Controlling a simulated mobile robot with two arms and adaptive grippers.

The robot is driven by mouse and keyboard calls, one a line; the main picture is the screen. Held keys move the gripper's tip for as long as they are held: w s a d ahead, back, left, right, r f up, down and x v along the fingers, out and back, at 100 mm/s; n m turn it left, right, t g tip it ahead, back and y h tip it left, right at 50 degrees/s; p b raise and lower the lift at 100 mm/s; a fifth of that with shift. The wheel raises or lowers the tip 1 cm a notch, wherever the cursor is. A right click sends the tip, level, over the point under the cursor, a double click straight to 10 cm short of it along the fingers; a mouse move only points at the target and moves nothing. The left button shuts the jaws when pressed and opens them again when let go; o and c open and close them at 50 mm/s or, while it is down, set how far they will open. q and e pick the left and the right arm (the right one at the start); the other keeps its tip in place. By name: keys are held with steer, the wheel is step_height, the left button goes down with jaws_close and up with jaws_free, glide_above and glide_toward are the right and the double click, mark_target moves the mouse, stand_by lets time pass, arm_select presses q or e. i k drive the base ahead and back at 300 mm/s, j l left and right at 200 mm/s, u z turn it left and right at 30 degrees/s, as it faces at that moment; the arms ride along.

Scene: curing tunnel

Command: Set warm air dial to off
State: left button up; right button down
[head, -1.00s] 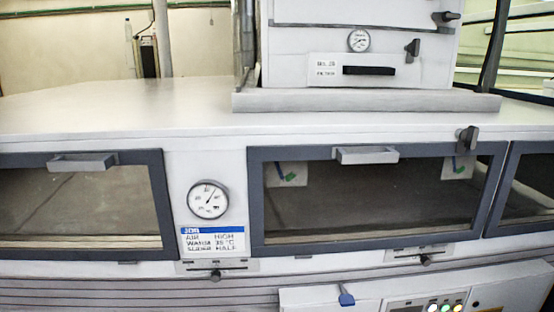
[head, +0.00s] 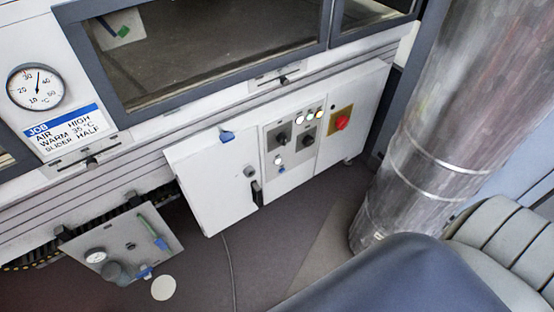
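A grey control panel (head: 292,139) is set in the white cabinet below the tunnel in the head view. It carries two black rotary knobs, a left one (head: 282,138) and a right one (head: 308,141). Their labels are too small to read, so I cannot tell which is the warm air dial or where it points. Lit indicator lamps (head: 309,115) sit above the knobs. A red mushroom button (head: 342,123) on a yellow plate is to their right. Neither of my grippers is in view.
The tunnel's glass door (head: 215,45) is above the cabinet. A temperature gauge (head: 36,86) and job card (head: 65,135) are at left. A low box with a small gauge (head: 120,250) stands lower left. A large metal duct (head: 440,110) rises at right. Floor shows before the cabinet.

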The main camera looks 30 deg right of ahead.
mark_target(307, 141)
steer(key=z, duration=1.25)
